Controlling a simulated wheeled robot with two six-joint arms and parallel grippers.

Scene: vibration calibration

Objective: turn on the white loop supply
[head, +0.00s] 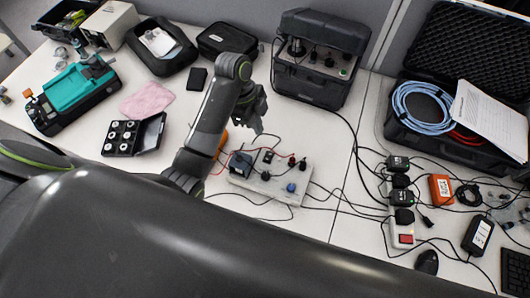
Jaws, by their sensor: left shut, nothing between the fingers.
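The white loop supply (272,187) appears to be the flat, pale box near the middle of the table in the head view. It has a small meter at its left end, red and black posts, a blue knob and dark knobs on top. Black leads run from it. My left gripper (259,129) is shut and empty, pointing down above and behind the box's left part, seemingly apart from it. Whether any switch on the box is on is too small to tell. My right gripper is not in view.
A black case with a control panel (322,57) stands behind. At right are a power strip (402,232) with adapters and a red switch, tangled cables, and an open case (455,148). At left are a teal device (75,95), a pink cloth (147,100) and a black box of discs (120,138).

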